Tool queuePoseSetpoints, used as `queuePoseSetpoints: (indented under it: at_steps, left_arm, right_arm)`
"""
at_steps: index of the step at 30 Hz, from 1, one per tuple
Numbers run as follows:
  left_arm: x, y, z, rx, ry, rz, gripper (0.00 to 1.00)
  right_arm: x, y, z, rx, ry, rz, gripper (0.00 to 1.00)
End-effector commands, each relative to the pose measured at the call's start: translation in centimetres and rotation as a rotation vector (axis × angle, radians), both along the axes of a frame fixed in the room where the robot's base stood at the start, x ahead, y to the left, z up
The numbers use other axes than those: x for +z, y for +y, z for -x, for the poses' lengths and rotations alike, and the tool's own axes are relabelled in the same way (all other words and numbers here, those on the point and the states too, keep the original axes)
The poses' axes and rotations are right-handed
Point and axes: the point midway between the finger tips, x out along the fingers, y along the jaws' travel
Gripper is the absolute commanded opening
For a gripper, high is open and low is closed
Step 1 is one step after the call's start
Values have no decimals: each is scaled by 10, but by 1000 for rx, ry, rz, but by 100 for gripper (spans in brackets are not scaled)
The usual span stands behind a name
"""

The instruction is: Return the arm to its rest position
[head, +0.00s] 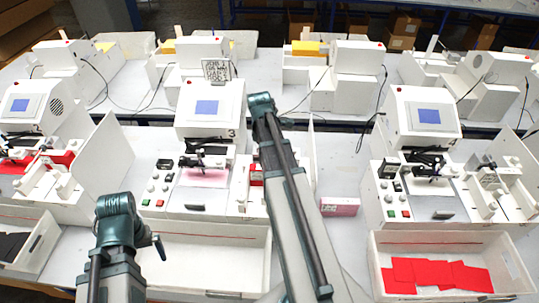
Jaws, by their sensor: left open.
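My left arm stands at the lower left, in front of the machines. Its gripper (157,246) shows only as a small dark part beside the arm; it is open, with nothing seen in it. My right arm (285,190) reaches up across the middle, and its top end covers part of the machine numbered 3 (210,108). I cannot make out the right gripper's fingers. That machine has a blue screen, and a pink sheet (203,178) lies under its pen carriage.
Another plotter (424,112) stands at right and one (33,105) at left. An empty white tray (210,284) lies in front of the middle one. A right tray (383,250) holds red cards (437,276). A pink box (340,206) sits between machines. More machines stand behind.

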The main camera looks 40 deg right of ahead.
Motion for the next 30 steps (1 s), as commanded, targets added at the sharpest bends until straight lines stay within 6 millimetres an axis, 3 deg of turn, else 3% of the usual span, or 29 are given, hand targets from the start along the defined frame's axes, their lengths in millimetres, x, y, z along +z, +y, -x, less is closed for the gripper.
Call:
queuePoseSetpoints:
  at_steps: [14, 30]
  left_arm:
    - [-12, 0, 0, 1, -1, 0, 100]
    - [-77, 0, 0, -4, -2, -1, 100]
  right_arm:
    - [-12, -1, 1, 0, 0, 0, 70]
    - [-77, -6, 6, 1, 0, 0, 70]
